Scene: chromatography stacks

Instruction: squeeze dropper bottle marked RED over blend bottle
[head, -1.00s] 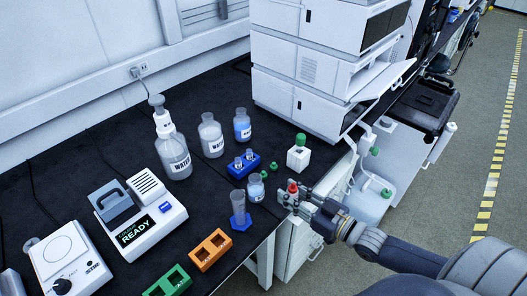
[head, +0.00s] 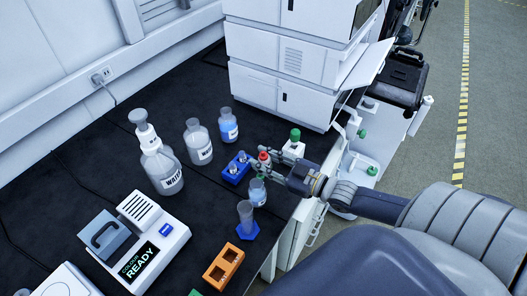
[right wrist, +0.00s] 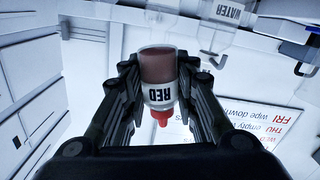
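The red-tipped dropper bottle marked RED (right wrist: 158,85) is between the fingers of my right gripper (right wrist: 163,95). Its label and red cap are upside down in the right wrist view, like the WATER lettering there. In the head view its red tip (head: 264,156) points up, so the bottle looks upright. My right gripper (head: 272,160) is shut on it. A small open bottle with pale blue contents (head: 258,193), perhaps the blend bottle, stands just below the gripper in the picture; its label is too small to read. My left gripper is not in view.
A blue rack (head: 236,171) with small vials is left of the gripper. A green-capped white bottle (head: 294,146) stands behind it. A cylinder on a blue base (head: 246,218), an orange rack (head: 223,267) and a wash bottle (head: 160,166) are nearby. The white instrument stack (head: 285,70) stands behind.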

